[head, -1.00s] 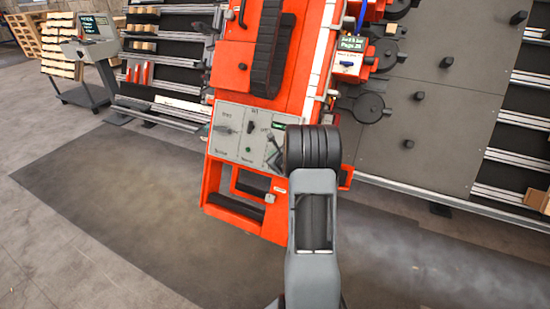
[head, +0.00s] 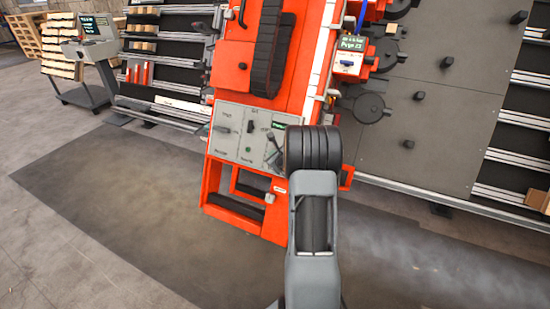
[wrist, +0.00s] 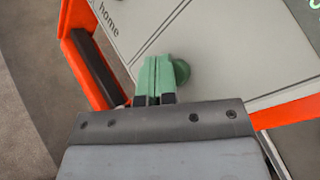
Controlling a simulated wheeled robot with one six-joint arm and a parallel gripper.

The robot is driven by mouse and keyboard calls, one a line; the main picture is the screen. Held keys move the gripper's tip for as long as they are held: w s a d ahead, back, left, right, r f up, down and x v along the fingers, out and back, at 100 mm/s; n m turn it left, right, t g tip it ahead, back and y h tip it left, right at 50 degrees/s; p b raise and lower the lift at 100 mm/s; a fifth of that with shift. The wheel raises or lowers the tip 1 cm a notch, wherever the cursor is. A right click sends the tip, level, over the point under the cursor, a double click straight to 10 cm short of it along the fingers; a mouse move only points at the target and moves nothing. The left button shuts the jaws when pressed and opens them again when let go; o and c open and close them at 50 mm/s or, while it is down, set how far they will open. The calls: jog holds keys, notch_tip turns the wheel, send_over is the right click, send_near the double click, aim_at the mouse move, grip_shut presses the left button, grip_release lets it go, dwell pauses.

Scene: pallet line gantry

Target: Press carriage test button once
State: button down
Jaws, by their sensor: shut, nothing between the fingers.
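In the wrist view my gripper (wrist: 156,63) is shut, its two green fingers together with nothing between them. A rounded green button (wrist: 181,72) sits on the grey panel (wrist: 225,45) just beside and beyond the fingertips, to their right. The fingers overlap its left side in the picture; I cannot tell whether they touch it. In the head view the control panel (head: 229,112) is at the lower end of the orange carriage (head: 232,68). My arm covers the panel's right part, and the fingertips cannot be made out there.
The orange frame below the panel has dark openings and a bar (wrist: 95,65). A small display (head: 354,44) stands upper right. Grey wall panels (head: 450,100) and rails lie to the right. A console (head: 92,40) stands at the far left. The floor at left is clear.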

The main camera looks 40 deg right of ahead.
jog(key=shift+s+a+r, duration=0.25)
jog(key=shift+a+r, duration=0.05)
jog(key=shift+a, duration=0.2)
jog(key=shift+s+a+r+b, duration=0.3)
jog(key=shift+s+a+r, duration=0.1)
jog(key=shift+a, duration=0.25)
jog(key=shift+s+a+r+b, duration=0.3)
jog(key=shift+a+r+b, duration=0.1)
jog(key=shift+a, duration=0.25)
jog(key=shift+s+a+r+b, duration=0.25)
jog(key=shift+s+a+r, duration=0.15)
jog(key=shift+a, duration=0.25)
jog(key=shift+w, duration=0.1)
